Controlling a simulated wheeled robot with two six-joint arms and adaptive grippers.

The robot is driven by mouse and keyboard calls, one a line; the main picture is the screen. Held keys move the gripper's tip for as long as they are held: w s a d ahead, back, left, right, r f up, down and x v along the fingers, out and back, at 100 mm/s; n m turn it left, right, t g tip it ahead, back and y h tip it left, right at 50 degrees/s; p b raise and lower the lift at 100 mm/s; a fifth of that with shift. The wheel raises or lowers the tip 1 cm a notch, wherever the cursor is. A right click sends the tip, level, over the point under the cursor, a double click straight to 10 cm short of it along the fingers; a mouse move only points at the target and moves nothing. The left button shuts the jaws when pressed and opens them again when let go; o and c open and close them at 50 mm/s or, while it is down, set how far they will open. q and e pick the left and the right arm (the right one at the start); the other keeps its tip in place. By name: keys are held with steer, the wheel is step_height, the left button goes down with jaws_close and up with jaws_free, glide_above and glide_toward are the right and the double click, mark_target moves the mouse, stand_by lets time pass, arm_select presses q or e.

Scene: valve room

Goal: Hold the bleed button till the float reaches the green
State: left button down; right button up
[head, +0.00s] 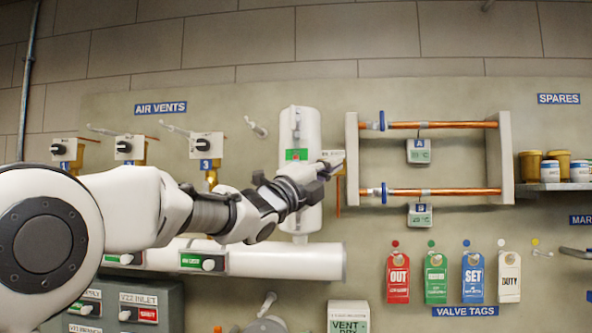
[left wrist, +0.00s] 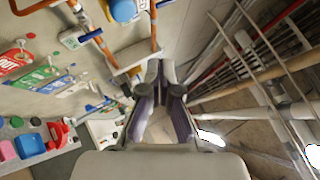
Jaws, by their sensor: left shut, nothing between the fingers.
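A white upright cylinder (head: 301,125) stands on the wall panel, with a green patch (head: 296,154) on its front. I cannot make out a separate float. My left gripper (head: 328,170) reaches across the cylinder's lower part, its tips just right of it. It is shut and empty, and the left wrist view shows its fingers (left wrist: 163,82) too. A small pale lettered block (head: 333,154) shows at the fingertips. The bleed button is not clearly visible, and I cannot tell whether the tips touch or press anything. My right gripper is not in view.
A frame with two copper pipes (head: 455,192) and blue valves sits close on the right. Air vents with black knobs (head: 204,145) are on the left. A thick white horizontal pipe (head: 290,262) runs below. Hanging tags (head: 436,278) are at lower right.

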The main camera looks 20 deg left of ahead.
arm_select(q)
steer(key=s+d+n+t+y+b, duration=0.2)
steer(key=s+n+t+y+b, duration=0.25)
steer(key=n+y+b, duration=0.35)
steer(key=w+a+n+h+p, duration=0.1)
steer(key=w+a+p, duration=0.2)
steer(key=w+p, duration=0.5)
steer(key=shift+w+h, duration=0.4)
steer(key=shift+w, duration=0.3)
